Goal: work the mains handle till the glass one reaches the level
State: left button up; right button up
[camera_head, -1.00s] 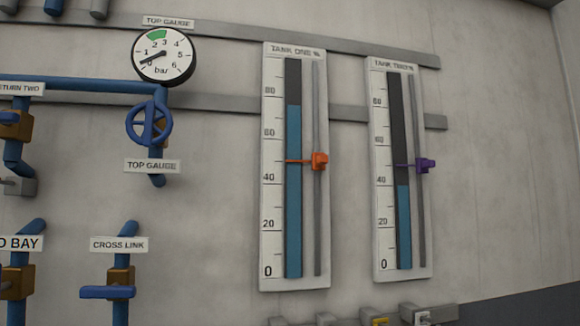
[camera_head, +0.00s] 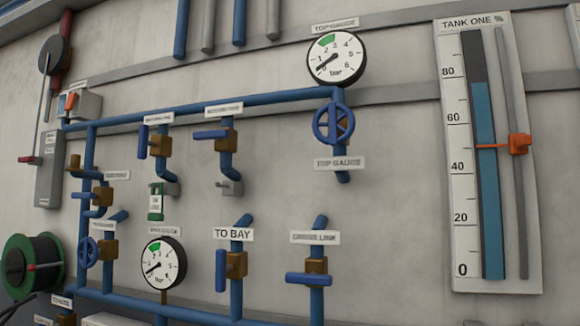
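The tall TANK ONE % glass (camera_head: 483,180) is on the right of the head view. Its blue column stands in the mid-70s, and an orange marker (camera_head: 519,145) on the rail beside it points a little below 50. I cannot read any label as the mains one. Blue levers show under the small upper labels: one upright (camera_head: 143,140), one level (camera_head: 210,134). The TO BAY lever (camera_head: 221,270) is upright and the CROSS LINK lever (camera_head: 308,279) is level. A blue handwheel (camera_head: 88,252) is at lower left, its label too small to read. Neither gripper is in view.
The top gauge dial (camera_head: 336,59) reads low, left of its green band, above the TOP GAUGE handwheel (camera_head: 334,124). A lower dial (camera_head: 162,264) also reads low. A green-rimmed reel (camera_head: 33,265) stands at left.

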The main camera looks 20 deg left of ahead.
aim_at(34, 161)
jog(key=u, duration=1.95)
jog(key=i+j+u, duration=0.35)
jog(key=i, duration=0.3)
jog(key=i+j+u, duration=0.3)
jog(key=i, duration=0.4)
jog(key=i+u, duration=0.35)
jog(key=i, duration=0.35)
jog(key=i+j+z, duration=0.15)
jog(key=i+z, duration=0.3)
jog(key=i+j+z, duration=0.3)
jog(key=i+z, duration=0.15)
jog(key=i+j+z, duration=0.45)
jog(key=i+j, duration=0.05)
jog(key=i, duration=0.05)
